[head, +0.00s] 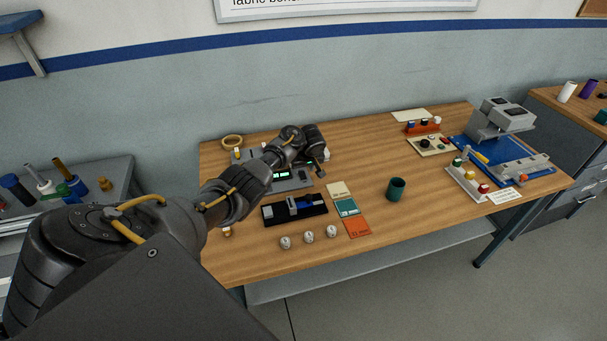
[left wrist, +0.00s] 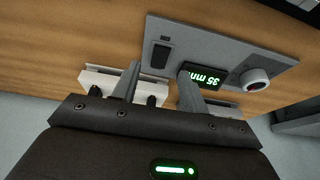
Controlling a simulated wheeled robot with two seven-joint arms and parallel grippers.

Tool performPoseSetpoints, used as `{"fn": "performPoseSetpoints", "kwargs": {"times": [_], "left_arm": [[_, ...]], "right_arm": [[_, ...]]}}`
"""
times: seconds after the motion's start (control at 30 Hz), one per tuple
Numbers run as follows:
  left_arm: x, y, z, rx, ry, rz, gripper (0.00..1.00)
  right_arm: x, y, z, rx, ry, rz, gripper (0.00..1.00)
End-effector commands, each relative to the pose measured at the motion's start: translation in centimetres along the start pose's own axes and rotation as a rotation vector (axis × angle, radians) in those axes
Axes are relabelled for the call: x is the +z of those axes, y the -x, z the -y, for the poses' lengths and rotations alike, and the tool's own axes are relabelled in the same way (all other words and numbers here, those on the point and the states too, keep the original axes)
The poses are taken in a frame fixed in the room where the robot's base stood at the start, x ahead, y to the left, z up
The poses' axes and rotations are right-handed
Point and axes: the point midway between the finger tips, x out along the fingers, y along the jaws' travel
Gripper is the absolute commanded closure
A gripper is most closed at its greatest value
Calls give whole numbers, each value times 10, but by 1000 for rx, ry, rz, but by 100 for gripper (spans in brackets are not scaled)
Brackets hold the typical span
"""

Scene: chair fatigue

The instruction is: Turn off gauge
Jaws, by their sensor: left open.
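The gauge is a flat grey unit (head: 296,182) on the wooden table, partly hidden by my left arm in the head view. In the left wrist view the gauge (left wrist: 225,52) shows a black rocker switch (left wrist: 160,56), a lit green display (left wrist: 203,76) reading "35 mm", and a round white-and-red knob (left wrist: 254,80). My left gripper (head: 320,168) is over the gauge. In the left wrist view its open, empty fingers (left wrist: 158,72) lie either side of the switch, the right one near the display. I cannot tell whether they touch the gauge. My right gripper is not in view.
A black tray (head: 272,217), colour cards (head: 347,207) and small white pieces (head: 309,237) lie in front of the gauge. A dark green cup (head: 396,189) stands right of them. A blue-based machine (head: 500,155) is at the far right. The front middle of the table is clear.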

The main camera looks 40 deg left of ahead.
Motion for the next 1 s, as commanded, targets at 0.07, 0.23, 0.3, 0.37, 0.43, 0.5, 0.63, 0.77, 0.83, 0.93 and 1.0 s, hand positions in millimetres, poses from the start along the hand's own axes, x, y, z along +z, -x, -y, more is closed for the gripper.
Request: {"fn": "performPoseSetpoints", "kwargs": {"times": [0.07, 0.23, 0.3, 0.37, 0.43, 0.5, 0.63, 0.77, 0.83, 0.93, 1.0], "left_arm": [[0, -14, 1, -3, 1, -2, 56], [0, -30, -1, 0, 0, 0, 56], [0, -34, 0, 0, -1, -1, 56], [0, -36, 0, 0, -1, -1, 56], [0, -37, 0, 0, -1, -1, 56], [0, -37, 0, 0, -1, -2, 56], [0, -37, 0, 0, -1, -2, 56], [0, -37, 0, 0, -1, -2, 69], [0, -37, 0, 0, -1, -1, 79], [0, -37, 0, 0, -1, -1, 92], [0, -37, 0, 0, -1, -1, 100]], "right_arm": [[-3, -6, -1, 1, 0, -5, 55], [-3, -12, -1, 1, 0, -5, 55], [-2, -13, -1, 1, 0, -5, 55], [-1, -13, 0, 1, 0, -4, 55], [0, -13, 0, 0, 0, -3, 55], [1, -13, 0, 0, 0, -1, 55], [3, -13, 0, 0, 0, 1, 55], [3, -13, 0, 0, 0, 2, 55], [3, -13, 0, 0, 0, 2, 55], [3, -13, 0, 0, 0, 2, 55], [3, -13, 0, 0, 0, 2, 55]]}}
